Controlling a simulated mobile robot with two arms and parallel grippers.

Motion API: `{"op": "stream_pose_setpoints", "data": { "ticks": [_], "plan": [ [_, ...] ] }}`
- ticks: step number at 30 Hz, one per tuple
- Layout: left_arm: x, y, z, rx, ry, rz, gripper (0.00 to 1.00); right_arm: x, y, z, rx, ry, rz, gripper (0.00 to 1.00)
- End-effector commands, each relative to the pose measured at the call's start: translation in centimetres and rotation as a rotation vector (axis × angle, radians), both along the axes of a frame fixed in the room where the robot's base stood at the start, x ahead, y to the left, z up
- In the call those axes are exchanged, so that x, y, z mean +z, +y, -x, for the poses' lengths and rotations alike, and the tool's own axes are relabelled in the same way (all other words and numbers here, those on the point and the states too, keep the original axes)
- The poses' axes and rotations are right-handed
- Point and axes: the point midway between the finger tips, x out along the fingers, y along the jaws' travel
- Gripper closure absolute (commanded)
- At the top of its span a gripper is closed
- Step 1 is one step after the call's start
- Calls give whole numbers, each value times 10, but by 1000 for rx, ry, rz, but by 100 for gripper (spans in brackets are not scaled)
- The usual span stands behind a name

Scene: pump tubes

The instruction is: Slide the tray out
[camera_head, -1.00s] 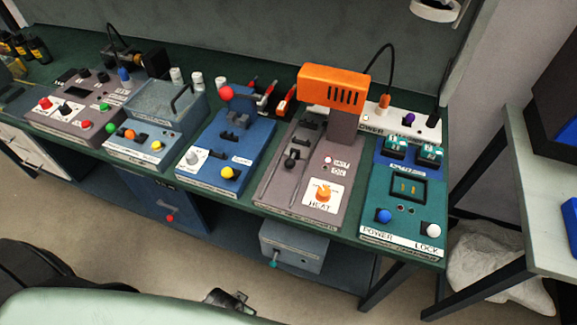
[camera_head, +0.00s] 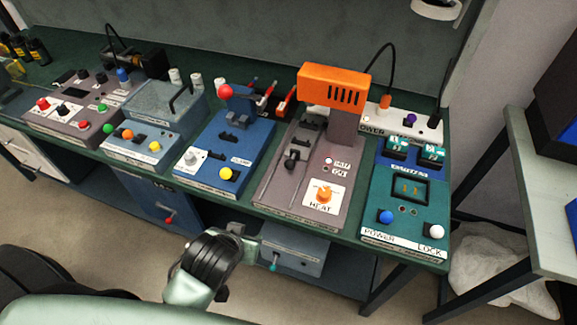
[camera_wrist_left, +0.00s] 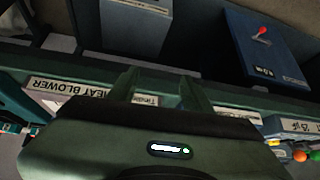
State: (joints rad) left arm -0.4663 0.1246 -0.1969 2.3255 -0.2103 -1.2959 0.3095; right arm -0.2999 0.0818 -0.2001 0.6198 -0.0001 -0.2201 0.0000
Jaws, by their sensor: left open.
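The heat blower (camera_head: 330,85) has an orange hood over a grey base (camera_head: 270,190) on the green bench. A black knob (camera_head: 291,157) stands in a long slot on the left of this base. I cannot tell which part is the tray. My left gripper (camera_head: 243,238) is open and empty, low in front of the bench edge, below and left of the blower. In the left wrist view its two fingers (camera_wrist_left: 160,88) are apart, near the "HEAT BLOWER" label (camera_wrist_left: 70,88). My right gripper is not in view.
Under the bench are a grey box (camera_head: 292,249) with a teal knob, close to my gripper, and a blue cabinet (camera_head: 150,200) with a red handle. A blue press (camera_head: 225,150) and a teal unit (camera_head: 400,205) flank the blower. Open floor lies in front.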

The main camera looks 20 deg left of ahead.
Motion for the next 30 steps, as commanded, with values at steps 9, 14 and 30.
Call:
{"op": "stream_pose_setpoints", "data": {
  "ticks": [9, 14, 30],
  "plan": [
    [27, -17, -98, 126, -381, 64, 50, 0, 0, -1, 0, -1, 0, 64],
    [46, -37, -135, 121, -551, 130, 50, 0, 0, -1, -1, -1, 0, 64],
    [32, -42, -204, 110, -613, 163, 50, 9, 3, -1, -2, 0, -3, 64]
  ]
}}
